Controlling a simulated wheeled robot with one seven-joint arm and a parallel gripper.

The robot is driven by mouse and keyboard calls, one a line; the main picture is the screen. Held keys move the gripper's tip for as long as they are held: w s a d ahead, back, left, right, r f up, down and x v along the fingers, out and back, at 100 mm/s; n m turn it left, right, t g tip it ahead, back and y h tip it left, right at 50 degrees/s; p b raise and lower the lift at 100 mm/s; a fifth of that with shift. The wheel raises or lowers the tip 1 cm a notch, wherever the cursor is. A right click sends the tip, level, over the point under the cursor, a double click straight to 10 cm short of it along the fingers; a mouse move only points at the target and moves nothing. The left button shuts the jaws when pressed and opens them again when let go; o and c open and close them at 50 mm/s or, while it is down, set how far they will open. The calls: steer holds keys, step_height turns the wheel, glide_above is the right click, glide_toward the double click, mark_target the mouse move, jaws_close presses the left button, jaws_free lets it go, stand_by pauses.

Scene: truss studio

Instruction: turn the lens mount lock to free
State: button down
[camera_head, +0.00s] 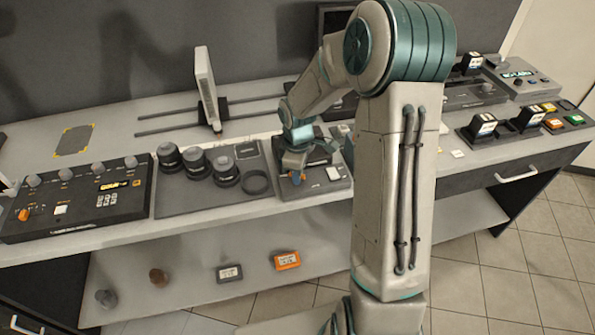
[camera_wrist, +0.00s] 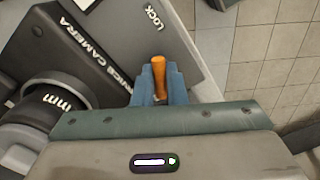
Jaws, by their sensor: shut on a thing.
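The lens mount lock is an orange lever (camera_wrist: 158,77), pointing up in the wrist view, on a grey plate (camera_wrist: 140,38) marked LOCK. The LOCK word lies above the lever's tip in that view; no FREE marking shows. My gripper (camera_wrist: 159,88) has its blue fingers on either side of the lever, shut on it. The black service camera body (camera_wrist: 78,45) lies left of the lever in the wrist view.
A tray (camera_head: 168,205) with several dark lenses and a ring lies left of the unit. A control panel (camera_head: 80,200) with knobs stands farther left. Battery blocks (camera_head: 484,125) and coloured buttons are at the right. A lower shelf (camera_head: 200,262) runs below.

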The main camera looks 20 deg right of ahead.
steer(key=n+p, duration=0.2)
steer(key=n, duration=0.3)
steer(key=shift+r+n, duration=0.1)
steer(key=shift+n, duration=0.3)
stand_by(0.4)
steer(key=c, duration=1.5)
jaws_free()
steer(key=shift+a, duration=0.1)
steer(key=shift+r, duration=0.35)
step_height(320, 180, up, 13)
steer(key=b, duration=0.1)
